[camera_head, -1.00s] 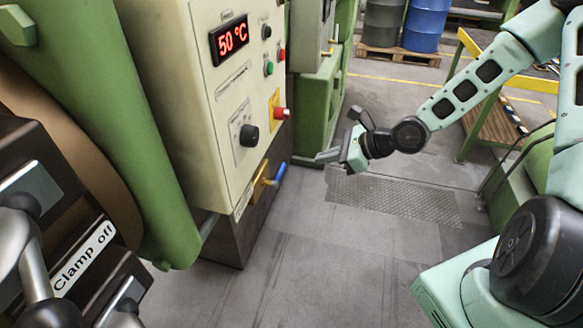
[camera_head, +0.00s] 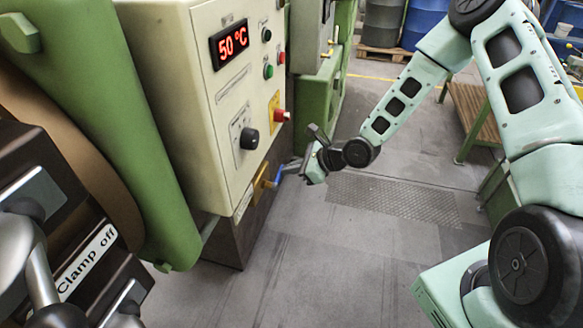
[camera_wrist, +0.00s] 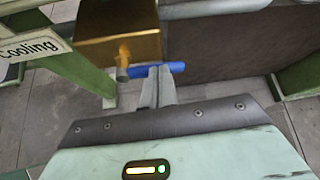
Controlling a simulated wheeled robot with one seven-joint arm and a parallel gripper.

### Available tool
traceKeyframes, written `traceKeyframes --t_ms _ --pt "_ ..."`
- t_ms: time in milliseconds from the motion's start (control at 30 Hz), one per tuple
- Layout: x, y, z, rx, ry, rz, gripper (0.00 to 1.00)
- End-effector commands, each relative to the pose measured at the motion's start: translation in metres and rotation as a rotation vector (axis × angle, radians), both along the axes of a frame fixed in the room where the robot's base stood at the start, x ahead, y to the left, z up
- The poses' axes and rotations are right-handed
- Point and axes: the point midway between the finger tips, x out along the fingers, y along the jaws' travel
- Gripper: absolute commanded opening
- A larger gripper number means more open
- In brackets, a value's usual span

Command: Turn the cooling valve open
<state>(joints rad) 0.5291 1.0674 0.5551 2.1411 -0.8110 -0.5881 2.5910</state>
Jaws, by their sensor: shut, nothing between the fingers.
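The cooling valve has a brass body (camera_head: 259,185) low on the side of the cream control cabinet, with a blue handle (camera_head: 278,176). In the wrist view the blue handle (camera_wrist: 168,68) lies crosswise beside a brass stem (camera_wrist: 123,62), under a large brass block (camera_wrist: 118,30). My gripper (camera_head: 287,168) is at the handle; its shut fingertips (camera_wrist: 159,70) overlap the blue handle in the wrist view. Nothing is held between the fingers. I cannot tell whether they touch the handle. A "Cooling" label (camera_wrist: 32,47) is at the left.
The control cabinet (camera_head: 200,100) shows "50 °C" on a red display (camera_head: 233,43), with a black knob (camera_head: 249,138) and a red button (camera_head: 280,115). Green machine parts stand at the left. The grey floor (camera_head: 350,260) in front is clear. Blue drums stand at the back.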

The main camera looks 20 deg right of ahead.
Motion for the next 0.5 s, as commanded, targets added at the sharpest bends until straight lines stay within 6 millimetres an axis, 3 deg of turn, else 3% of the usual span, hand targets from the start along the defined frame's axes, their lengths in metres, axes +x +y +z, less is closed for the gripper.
traceKeyframes --t_ms 500 --pt "0.007 0.003 -0.010 0.005 0.004 -0.004 0.00"
